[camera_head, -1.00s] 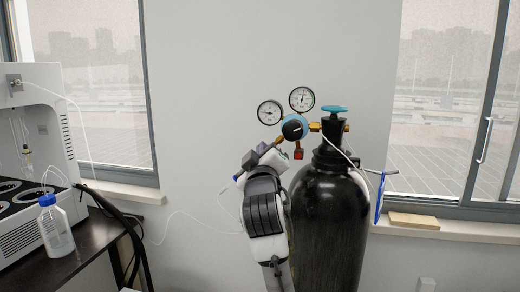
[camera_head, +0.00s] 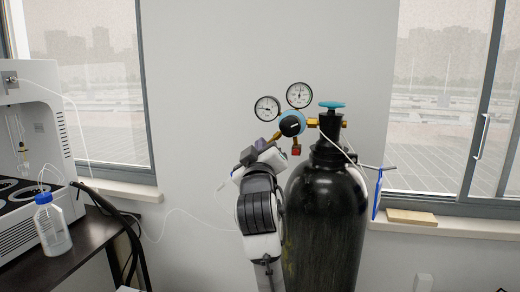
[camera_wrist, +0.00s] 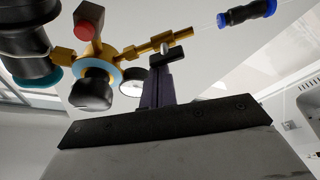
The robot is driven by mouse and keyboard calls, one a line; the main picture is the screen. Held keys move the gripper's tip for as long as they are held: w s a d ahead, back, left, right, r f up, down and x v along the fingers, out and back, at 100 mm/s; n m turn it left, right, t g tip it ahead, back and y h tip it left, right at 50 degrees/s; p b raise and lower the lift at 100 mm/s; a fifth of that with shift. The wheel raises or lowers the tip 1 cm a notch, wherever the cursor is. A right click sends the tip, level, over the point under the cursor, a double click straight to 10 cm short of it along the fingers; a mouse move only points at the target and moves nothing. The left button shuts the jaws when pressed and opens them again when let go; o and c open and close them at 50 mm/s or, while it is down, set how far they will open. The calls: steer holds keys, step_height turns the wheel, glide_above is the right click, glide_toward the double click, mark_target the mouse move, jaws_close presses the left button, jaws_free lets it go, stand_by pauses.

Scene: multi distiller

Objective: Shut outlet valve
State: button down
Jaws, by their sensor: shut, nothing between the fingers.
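A brass gas regulator (camera_head: 292,124) with two round gauges is on the neck of a black cylinder (camera_head: 325,215). In the wrist view the brass body (camera_wrist: 118,62) has a red cap, a black knob and an outlet arm reaching right. The small outlet valve (camera_wrist: 166,47) sits on that arm, its handle seen almost end-on; its exact setting is unclear. My gripper (camera_wrist: 160,75) is shut and empty, its dark fingers just below the valve; I cannot tell whether they touch it. In the head view my gripper (camera_head: 272,143) is beside the regulator's left outlet, partly hidden by my wrist.
A blue handwheel (camera_head: 332,105) tops the cylinder. A blue-capped bottle (camera_head: 52,223) stands on the dark table by a white instrument (camera_head: 30,150). The wall left of my arm is clear.

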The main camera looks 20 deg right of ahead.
steer(key=shift+s+d+f+m+h+b, duration=0.25)
steer(key=shift+m+h, duration=0.35)
steer(key=shift+m, duration=0.65)
steer(key=shift+w+r+m+h+b, duration=0.15)
steer(key=shift+m+h+b, duration=0.35)
steer(key=shift+m, duration=0.75)
steer(key=shift+s+d+f+m+g+h+b, duration=0.15)
steer(key=shift+m+g+h, duration=0.3)
steer(key=shift+m, duration=0.7)
steer(key=shift+w+a+f+m+g+h+b, duration=0.1)
steer(key=shift+m+g+h+b, duration=0.15)
steer(key=shift+m+h, duration=0.65)
steer(key=shift+d+m, duration=0.1)
steer(key=shift+m, duration=1.05)
steer(key=m, duration=0.2)
steer(key=m+g+h+b, duration=0.1)
steer(key=m, duration=0.1)
steer(key=shift+s+d+f+m+g+h, duration=0.1)
steer(key=shift+s+f+m+g+h, duration=0.1)
steer(key=shift+m+g+h, duration=0.1)
steer(key=shift+f+m+g+h+b, duration=0.15)
steer(key=shift+m+g+h+b, duration=0.25)
steer(key=shift+m, duration=0.75)
steer(key=shift+f+m+g+h+b, duration=0.15)
steer(key=shift+m+g+b, duration=0.4)
steer(key=shift+m, duration=0.6)
